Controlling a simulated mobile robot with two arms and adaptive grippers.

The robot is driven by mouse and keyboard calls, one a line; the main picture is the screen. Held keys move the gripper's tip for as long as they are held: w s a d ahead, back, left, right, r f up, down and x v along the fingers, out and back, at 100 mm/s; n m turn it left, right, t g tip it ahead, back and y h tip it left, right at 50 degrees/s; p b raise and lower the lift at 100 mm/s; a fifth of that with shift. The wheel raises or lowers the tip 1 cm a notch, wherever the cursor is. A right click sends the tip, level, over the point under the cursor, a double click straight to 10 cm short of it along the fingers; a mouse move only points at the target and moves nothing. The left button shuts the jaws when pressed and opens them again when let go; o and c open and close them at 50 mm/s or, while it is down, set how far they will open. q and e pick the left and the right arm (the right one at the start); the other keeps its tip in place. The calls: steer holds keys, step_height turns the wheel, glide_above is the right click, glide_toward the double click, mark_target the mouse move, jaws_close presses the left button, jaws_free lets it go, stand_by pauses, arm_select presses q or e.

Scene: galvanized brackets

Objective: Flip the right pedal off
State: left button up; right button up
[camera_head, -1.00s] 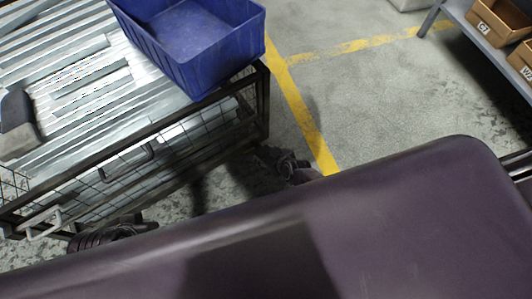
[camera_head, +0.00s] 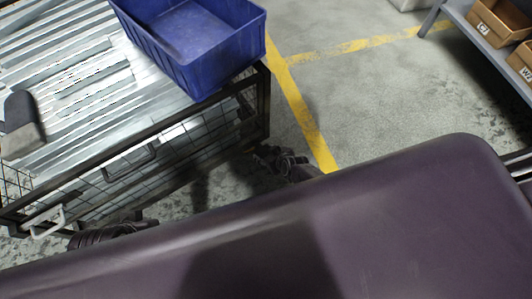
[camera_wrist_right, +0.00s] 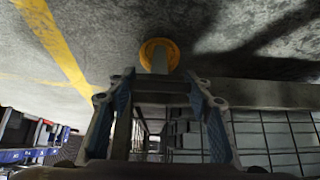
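In the right wrist view, a round yellow-orange part with a grey tab (camera_wrist_right: 160,57) shows just beyond my right gripper (camera_wrist_right: 160,84); it looks like a caster and its pedal. The gripper's two fingers are apart, with the tab in line with the gap; I cannot tell whether they touch it. In the head view, my right gripper (camera_head: 284,161) is a dark shape low by the right front corner of the wire cart (camera_head: 180,150). The pedal is hidden there. My left arm's dark end (camera_head: 108,232) is by the cart's left front; its fingers are not clear.
The cart carries ribbed metal pieces (camera_head: 95,85), a grey block (camera_head: 20,125) and a blue bin (camera_head: 195,35). A shelf (camera_head: 490,45) with cardboard boxes stands at the upper right. The floor (camera_head: 375,100) between is clear, crossed by yellow lines. My purple body covers the bottom.

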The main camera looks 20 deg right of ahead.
steer(key=o, duration=0.4)
steer(key=shift+s+a+r, duration=0.2)
steer(key=shift+s+r, duration=0.3)
steer(key=shift+r, duration=0.05)
steer(key=shift+s+d+r, duration=0.5)
steer(key=shift+s+r, duration=0.1)
steer(key=shift+r, duration=0.2)
steer(key=shift+v, duration=4.2)
steer(key=shift+w+r, duration=0.1)
